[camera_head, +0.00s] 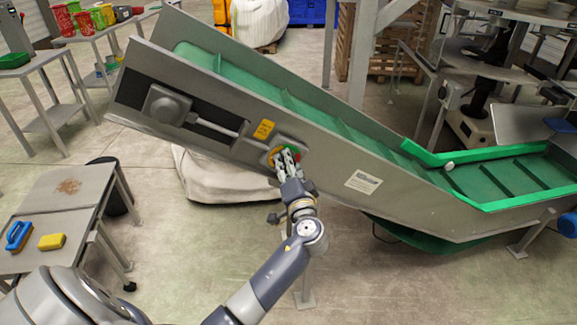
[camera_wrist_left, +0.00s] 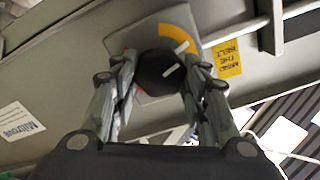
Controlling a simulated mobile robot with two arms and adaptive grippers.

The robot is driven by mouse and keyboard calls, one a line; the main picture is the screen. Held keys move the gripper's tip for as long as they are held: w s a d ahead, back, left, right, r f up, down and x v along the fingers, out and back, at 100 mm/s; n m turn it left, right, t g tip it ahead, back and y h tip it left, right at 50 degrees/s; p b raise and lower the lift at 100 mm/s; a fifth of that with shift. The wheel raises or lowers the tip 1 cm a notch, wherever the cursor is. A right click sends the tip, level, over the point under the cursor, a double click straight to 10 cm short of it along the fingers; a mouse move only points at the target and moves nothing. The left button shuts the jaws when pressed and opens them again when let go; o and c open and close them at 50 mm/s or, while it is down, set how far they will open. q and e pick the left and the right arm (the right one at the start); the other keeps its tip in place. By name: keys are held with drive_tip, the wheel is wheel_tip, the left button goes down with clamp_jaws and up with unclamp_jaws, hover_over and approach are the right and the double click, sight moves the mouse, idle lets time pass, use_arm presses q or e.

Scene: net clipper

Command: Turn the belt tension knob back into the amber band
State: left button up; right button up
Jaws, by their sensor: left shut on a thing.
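The belt tension knob (camera_wrist_left: 158,72) is a dark round knob on a grey plate on the conveyor's side, seen in the left wrist view. An amber band (camera_wrist_left: 178,36) curves along its upper right. A short white line lies between the knob and the band, and another white mark is on the knob's face. A trace of red shows at the knob's left edge; the rest of the dial is hidden by my fingers. My left gripper (camera_wrist_left: 160,80) is shut on the knob, one finger on each side. In the head view my left gripper (camera_head: 286,160) covers most of the knob. My right gripper is not in view.
The inclined conveyor (camera_head: 330,150) with a green belt fills the middle. A yellow label (camera_head: 264,130) sits above the dial. A rod (camera_head: 215,128) runs from a grey housing (camera_head: 167,104) toward the dial. A low table (camera_head: 60,205) with a yellow sponge stands left.

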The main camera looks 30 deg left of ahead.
use_arm(q)
drive_tip(key=shift+m, duration=0.7)
drive_tip(key=o, duration=1.1)
drive_tip(key=shift+d, duration=0.1)
drive_tip(key=v, duration=1.2)
